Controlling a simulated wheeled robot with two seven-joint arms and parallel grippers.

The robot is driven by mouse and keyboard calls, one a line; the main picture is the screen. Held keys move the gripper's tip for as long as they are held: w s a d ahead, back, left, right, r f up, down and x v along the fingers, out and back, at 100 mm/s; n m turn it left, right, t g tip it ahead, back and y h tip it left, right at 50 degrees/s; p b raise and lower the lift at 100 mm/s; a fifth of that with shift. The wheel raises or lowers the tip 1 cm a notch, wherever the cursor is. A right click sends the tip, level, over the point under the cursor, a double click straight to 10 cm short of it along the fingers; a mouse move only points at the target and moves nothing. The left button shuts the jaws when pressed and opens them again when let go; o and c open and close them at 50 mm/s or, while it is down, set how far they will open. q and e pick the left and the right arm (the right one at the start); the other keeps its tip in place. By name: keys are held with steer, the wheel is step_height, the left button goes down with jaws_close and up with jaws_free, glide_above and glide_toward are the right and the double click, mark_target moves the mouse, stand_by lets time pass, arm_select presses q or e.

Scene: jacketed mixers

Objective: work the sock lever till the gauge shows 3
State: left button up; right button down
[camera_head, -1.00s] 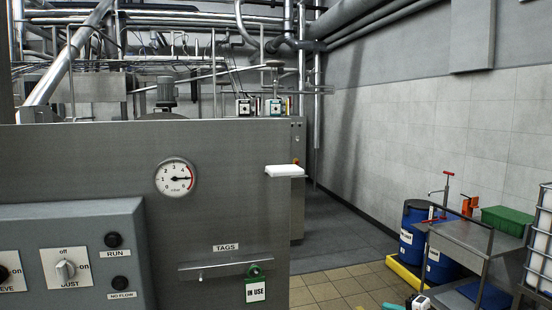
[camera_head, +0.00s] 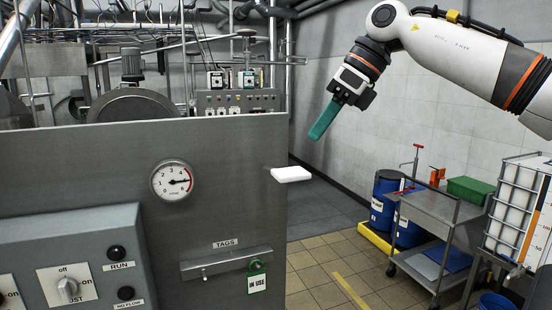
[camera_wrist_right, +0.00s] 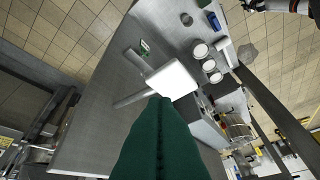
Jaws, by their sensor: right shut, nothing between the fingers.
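The round white gauge (camera_head: 173,181) is on the steel panel, and its dark needle points to the right. Its small figures are too fine for an exact reading. A white block (camera_head: 292,174) juts out at the panel's right edge; it may be the sock lever's grip, but no label shows this. It also shows in the right wrist view (camera_wrist_right: 173,80), beside a grey bar. My right gripper (camera_head: 313,136) has teal fingers, shut and empty, pointing down above and right of the block. In the right wrist view the fingers (camera_wrist_right: 160,100) reach towards the block. My left gripper is out of view.
A grey control box (camera_head: 75,262) with knobs stands at the lower left. A tag rail (camera_head: 225,263) holds a green "in use" tag. Blue drums (camera_head: 384,203), a steel trolley (camera_head: 443,232) and a caged white tank (camera_head: 520,205) stand at the right. The floor between is open.

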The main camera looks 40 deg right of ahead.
mark_target(293, 171)
steer(key=shift+n+g+h, duration=0.3)
steer(key=shift+n+h, duration=0.1)
steer(key=shift+h, duration=0.1)
steer(key=a+f, duration=0.1)
steer(key=f, duration=0.1)
steer(key=w+a+f, duration=0.1)
steer(key=a+f, duration=0.1)
steer(key=shift+a+f, duration=0.1)
steer(key=shift+f, duration=0.1)
steer(key=shift+a+f, duration=0.25)
steer(key=shift+d, duration=0.1)
